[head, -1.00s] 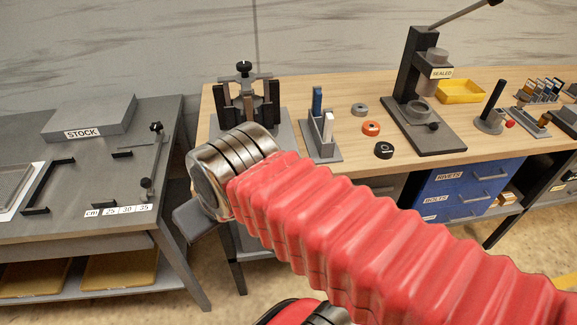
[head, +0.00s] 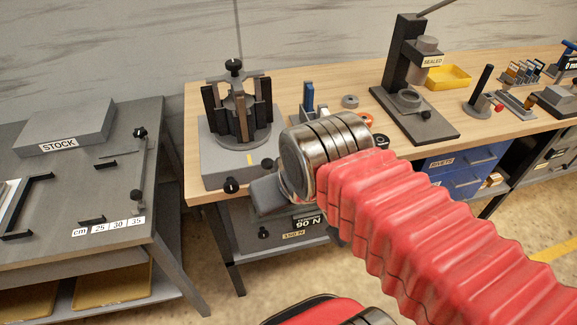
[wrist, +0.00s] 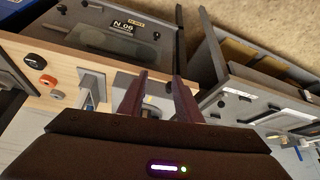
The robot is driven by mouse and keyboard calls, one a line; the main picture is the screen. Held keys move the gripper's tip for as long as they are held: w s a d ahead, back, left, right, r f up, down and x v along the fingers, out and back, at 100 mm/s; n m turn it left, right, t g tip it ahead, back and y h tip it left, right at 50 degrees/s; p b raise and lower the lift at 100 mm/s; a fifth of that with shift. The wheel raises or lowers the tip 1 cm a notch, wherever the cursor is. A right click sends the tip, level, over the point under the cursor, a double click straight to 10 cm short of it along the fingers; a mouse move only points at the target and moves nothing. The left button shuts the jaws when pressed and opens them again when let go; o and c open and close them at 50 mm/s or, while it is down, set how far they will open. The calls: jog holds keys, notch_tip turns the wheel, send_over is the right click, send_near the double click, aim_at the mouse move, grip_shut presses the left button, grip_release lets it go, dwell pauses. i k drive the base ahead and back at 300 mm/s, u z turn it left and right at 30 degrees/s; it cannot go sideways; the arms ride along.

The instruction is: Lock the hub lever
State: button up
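The hub fixture (head: 237,120) stands at the near left end of the wooden bench, with dark upright jaws around a tan centre post on a grey base. A black knob (head: 232,187) sticks out at the base's front and another is at its right corner; I cannot tell which belongs to the lever. In the wrist view, my gripper (wrist: 160,77) is open, its two dark fingers apart with nothing seen held. The fixture's grey base (wrist: 125,82) shows between and beside the fingers, partly hidden by them. In the head view my arm hides the fingers.
A grey side table with a STOCK block (head: 66,126) stands left, across a gap. Right of the fixture are a blue upright piece (head: 308,97), loose rings (head: 350,101) and a tall press (head: 408,75). A panel marked N 06 (wrist: 124,24) is below the bench.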

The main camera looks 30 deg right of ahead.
aim_at(267, 163)
jog(key=u, duration=0.4)
jog(key=k, duration=0.65)
jog(key=u, duration=0.35)
jog(key=i, duration=1)
jog(key=u, duration=0.05)
